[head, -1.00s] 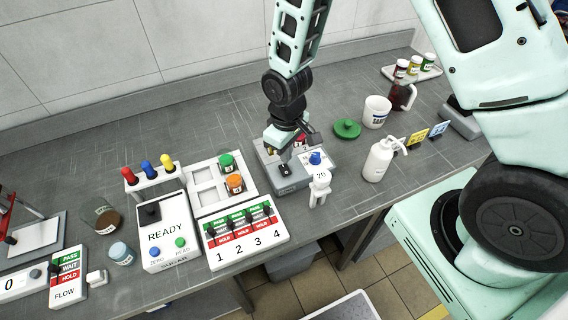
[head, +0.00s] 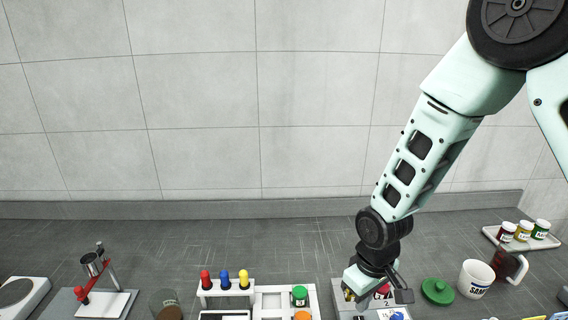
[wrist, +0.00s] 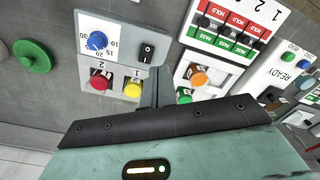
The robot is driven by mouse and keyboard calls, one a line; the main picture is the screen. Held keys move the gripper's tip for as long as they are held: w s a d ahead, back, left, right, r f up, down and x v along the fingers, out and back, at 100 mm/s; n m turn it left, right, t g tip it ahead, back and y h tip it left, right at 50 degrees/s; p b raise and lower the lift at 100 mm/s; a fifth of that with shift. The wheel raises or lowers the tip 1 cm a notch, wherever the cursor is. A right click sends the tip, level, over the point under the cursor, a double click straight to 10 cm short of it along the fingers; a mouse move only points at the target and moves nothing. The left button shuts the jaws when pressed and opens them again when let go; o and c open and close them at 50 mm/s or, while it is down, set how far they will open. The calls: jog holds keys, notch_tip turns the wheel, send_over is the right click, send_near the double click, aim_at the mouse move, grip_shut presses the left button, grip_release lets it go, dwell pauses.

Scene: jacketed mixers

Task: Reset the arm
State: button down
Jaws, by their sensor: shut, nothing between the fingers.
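My gripper (head: 364,302) hangs at the end of my arm over the grey control box near the bottom of the head view. In the wrist view my gripper (wrist: 154,88) has its fingers together with nothing between them. The control box (wrist: 118,63) has a blue dial knob (wrist: 97,41), a black rocker switch (wrist: 147,53), a red button (wrist: 100,80) and a yellow button (wrist: 132,89). The fingers appear beside the switch and yellow button; I cannot tell whether they touch the box.
A rack with red, blue and yellow plungers (head: 225,289) and a tray with green- and orange-capped jars (head: 299,295) stand left of my gripper. A green lid (head: 437,291), white mug (head: 475,279) and jar tray (head: 496,238) are on the right. The bench behind is clear.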

jog(key=s+a+r+n+b, duration=0.1)
jog(key=s+a+r+b, duration=0.1)
jog(key=s, duration=0.7)
jog(key=s+a+r+b, duration=0.2)
jog(key=s+r+b, duration=0.3)
jog(key=s+r, duration=0.2)
jog(key=s, duration=0.2)
jog(key=shift+s+a+r+n, duration=0.2)
jog(key=shift+s+n, duration=0.1)
jog(key=shift+n, duration=0.1)
